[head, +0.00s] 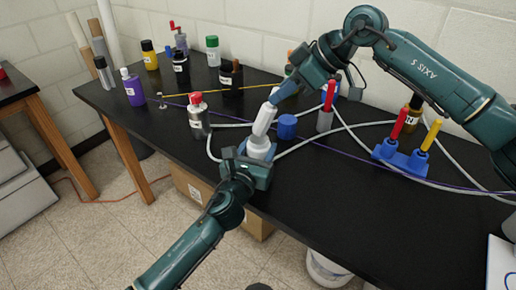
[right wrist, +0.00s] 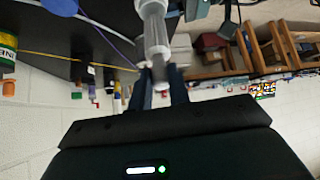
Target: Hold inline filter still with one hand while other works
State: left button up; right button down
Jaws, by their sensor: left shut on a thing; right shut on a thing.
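The inline filter (head: 263,122) is a pale white and grey cylinder with a wider white lower part (head: 259,148). It stands slightly tilted near the table's front edge. My left gripper (head: 256,160) is shut around the lower part from the front. My right gripper (head: 276,97) comes down from the upper right and is shut on the filter's upper end. In the right wrist view, the filter's clear body (right wrist: 152,12) and white collar (right wrist: 157,51) run down to a narrow end between my right fingers (right wrist: 160,88). The filter's underside is hidden.
A blue cap (head: 287,127) stands right of the filter. A silver bottle with a red cap (head: 197,120) stands left. White tubing and a purple cord (head: 345,157) cross the black table (head: 330,205). A blue holder (head: 402,157) with red and yellow handles stands right. Several bottles stand behind.

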jog(key=shift+f, duration=1.55)
jog(key=c, duration=1.2)
grip_release()
jog(key=shift+c, duration=0.2)
send_near(276, 109)
jog(key=v, duration=0.3)
jog(key=shift+d+r, duration=0.2)
jog(key=shift+r, duration=0.15)
pick_arm(q)
jog(key=o, duration=1.1)
